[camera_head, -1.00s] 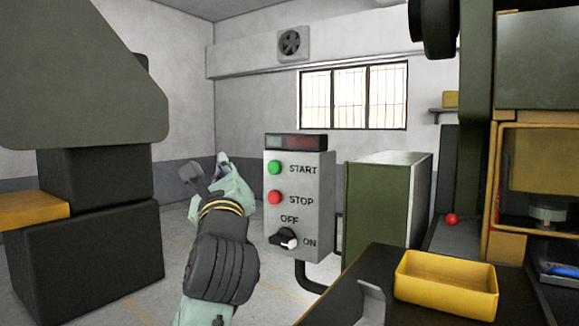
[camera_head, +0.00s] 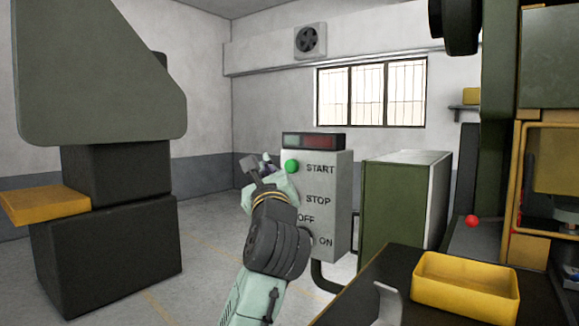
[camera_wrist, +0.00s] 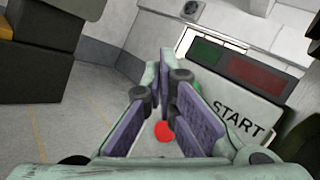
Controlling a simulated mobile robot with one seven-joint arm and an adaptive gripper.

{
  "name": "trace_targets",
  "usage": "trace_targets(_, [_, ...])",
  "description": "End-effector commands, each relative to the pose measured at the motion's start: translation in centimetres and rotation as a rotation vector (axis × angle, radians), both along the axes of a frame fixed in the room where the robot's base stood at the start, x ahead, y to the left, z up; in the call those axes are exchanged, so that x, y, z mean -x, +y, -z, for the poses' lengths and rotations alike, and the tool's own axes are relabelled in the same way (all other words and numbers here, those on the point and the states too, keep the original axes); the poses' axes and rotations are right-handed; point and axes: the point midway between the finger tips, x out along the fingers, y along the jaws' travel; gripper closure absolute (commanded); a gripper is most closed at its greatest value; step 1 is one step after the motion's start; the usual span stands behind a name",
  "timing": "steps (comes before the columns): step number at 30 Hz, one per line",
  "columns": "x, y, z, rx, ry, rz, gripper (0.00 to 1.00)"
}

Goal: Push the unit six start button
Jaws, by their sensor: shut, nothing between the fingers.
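A grey control box (camera_head: 329,180) carries a green START button (camera_head: 292,166) at its upper left. My gripper (camera_head: 268,161) is shut and empty, just left of that button. I cannot tell from the head view whether it touches the box. In the wrist view my gripper's fingers (camera_wrist: 165,85) cover most of the green START button (camera_wrist: 197,88), and the START label (camera_wrist: 237,119) shows to the right. The red STOP button (camera_wrist: 165,131) shows low between the fingers; my arm hides it in the head view. The knob beside OFF and ON is also hidden. No unit number is readable.
A dark display (camera_head: 314,141) tops the box. A green cabinet (camera_head: 394,210) stands right of it. A yellow tray (camera_head: 466,290) sits on the dark bench at lower right. A large dark machine (camera_head: 105,220) stands at left, with open floor between.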

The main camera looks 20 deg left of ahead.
Motion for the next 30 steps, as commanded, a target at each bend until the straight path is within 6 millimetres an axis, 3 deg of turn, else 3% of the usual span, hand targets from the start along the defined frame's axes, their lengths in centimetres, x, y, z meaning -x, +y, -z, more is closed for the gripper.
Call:
trace_targets(10, [-3.2,-1.2,-0.1,0.000,0.000,0.001,1.00])
trace_targets(30, [-3.5,-1.3,0.0,-0.001,-0.001,0.000,1.00])
